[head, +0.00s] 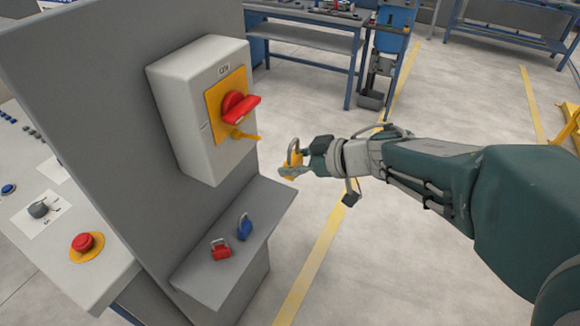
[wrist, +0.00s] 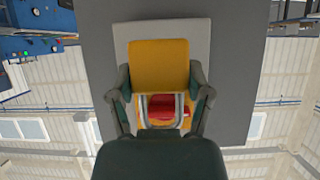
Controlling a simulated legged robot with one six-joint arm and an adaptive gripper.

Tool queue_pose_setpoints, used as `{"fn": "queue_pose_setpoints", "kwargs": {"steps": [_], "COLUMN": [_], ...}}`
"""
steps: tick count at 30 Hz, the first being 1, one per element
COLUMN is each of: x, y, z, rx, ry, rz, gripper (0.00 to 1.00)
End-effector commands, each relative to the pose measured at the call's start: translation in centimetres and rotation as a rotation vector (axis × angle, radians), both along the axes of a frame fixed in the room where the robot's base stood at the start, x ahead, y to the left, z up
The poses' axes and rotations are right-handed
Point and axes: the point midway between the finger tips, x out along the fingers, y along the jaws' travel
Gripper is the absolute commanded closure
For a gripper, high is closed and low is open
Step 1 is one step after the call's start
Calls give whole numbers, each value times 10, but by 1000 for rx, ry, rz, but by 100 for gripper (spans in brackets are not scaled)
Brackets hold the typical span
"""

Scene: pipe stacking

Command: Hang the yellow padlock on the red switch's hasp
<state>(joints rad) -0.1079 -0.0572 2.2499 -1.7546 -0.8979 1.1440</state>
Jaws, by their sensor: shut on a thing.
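The yellow padlock (head: 295,161) is in my gripper (head: 291,171), which is shut on its body. Its grey shackle points up in the head view. In the wrist view the padlock (wrist: 160,65) sits between the two fingers of my gripper (wrist: 160,85), its shackle toward the bottom of the picture. The red switch (head: 237,106) is on a yellow plate on a grey-white box. The yellow hasp (head: 245,136) juts out below the red handle. The padlock is apart from the hasp, to its right and slightly lower. In the wrist view the red switch (wrist: 162,106) shows through the shackle; the hasp is unclear there.
A red padlock (head: 221,250) and a blue padlock (head: 244,228) rest on the grey shelf (head: 200,287) below the box. The grey panel (head: 90,100) stands behind the box. A control desk (head: 60,235) is at left. Open floor lies to the right.

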Motion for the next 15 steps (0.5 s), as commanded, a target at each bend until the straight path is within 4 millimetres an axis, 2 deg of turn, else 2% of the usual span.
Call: {"fn": "queue_pose_setpoints", "kwargs": {"steps": [15], "x": [12], "y": [28], "z": [-2], "rx": [2], "ry": [-2], "rz": [0], "gripper": [87]}}
